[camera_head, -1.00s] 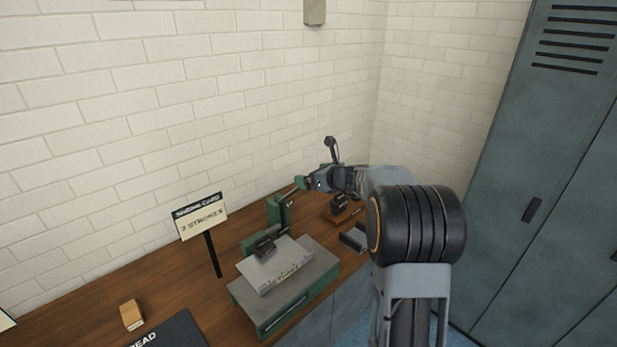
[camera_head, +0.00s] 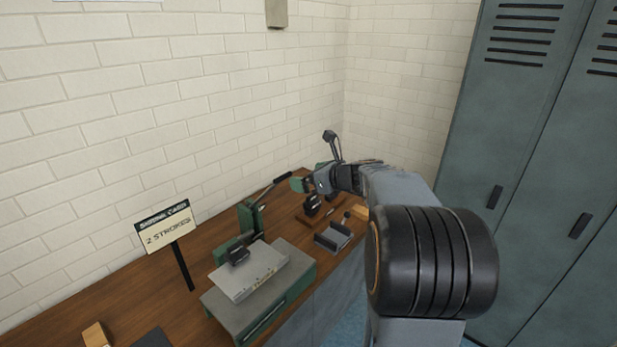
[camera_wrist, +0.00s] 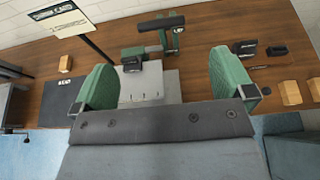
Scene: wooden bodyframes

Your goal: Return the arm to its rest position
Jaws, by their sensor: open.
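My gripper (camera_head: 306,185) is at the end of my arm, above the wooden bench, up and to the right of the green and grey press-like tool (camera_head: 262,290). In the wrist view my two green fingers stand wide apart, and the gripper (camera_wrist: 168,85) is open with nothing between them. Beyond the fingers lie the tool's grey plate (camera_wrist: 142,85) and its upright lever (camera_wrist: 172,38). In the head view the arm reaches forward from the lower right, over the bench's right end.
A sign reading "2 STROKES" (camera_head: 165,228) stands on the bench (camera_head: 130,295). A wooden block (camera_head: 97,336) lies at front left. A grey tray (camera_head: 333,237) and small dark tools sit on the right. Grey lockers (camera_head: 540,130) stand to the right, and a brick wall rises behind.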

